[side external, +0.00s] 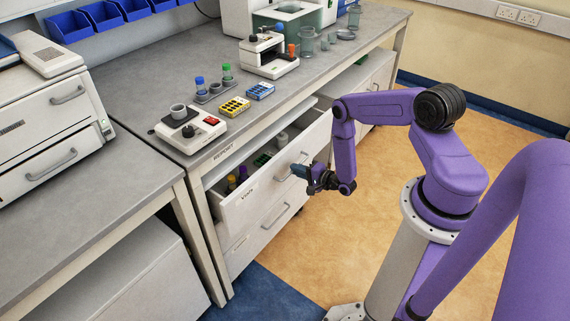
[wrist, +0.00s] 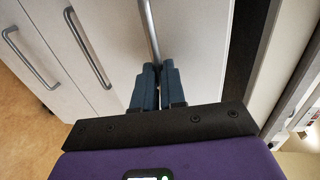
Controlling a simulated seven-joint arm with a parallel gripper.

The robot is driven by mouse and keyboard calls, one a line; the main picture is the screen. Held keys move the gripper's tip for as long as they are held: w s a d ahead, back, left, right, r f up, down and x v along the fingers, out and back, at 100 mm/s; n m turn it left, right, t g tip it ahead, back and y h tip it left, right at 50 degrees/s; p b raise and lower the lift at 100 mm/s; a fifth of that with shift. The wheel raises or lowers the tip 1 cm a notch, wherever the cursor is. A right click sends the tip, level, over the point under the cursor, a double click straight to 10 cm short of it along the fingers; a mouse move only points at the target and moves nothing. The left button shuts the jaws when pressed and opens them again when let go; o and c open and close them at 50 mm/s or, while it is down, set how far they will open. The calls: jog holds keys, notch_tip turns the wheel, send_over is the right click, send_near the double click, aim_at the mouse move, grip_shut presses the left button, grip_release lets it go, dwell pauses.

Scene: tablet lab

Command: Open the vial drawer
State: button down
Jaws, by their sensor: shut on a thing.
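The vial drawer (side external: 262,185) is a white drawer below the bench top, pulled out part way. In the wrist view, my gripper (wrist: 154,78) has both blue-grey fingers closed around the grey handle (wrist: 149,30). The fingers hide the part of the handle between them.
A closed drawer (side external: 262,228) with its own handle lies below. The floor (side external: 305,235) in front of the drawers is clear.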

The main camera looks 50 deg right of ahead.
jog(key=v, duration=0.2)
jog(key=f+v, duration=0.1)
jog(key=v, duration=0.1)
jog(key=shift+s+r, duration=0.1)
jog(key=shift+s, duration=0.4)
jog(key=c, duration=1.2)
grip_release()
jog(key=shift+s+r, duration=0.8)
jog(key=shift+r, duration=0.55)
jog(key=shift+s+r, duration=0.8)
jog(key=shift+r, duration=0.55)
jog(key=shift+s+r, duration=0.8)
jog(key=shift+r, duration=0.55)
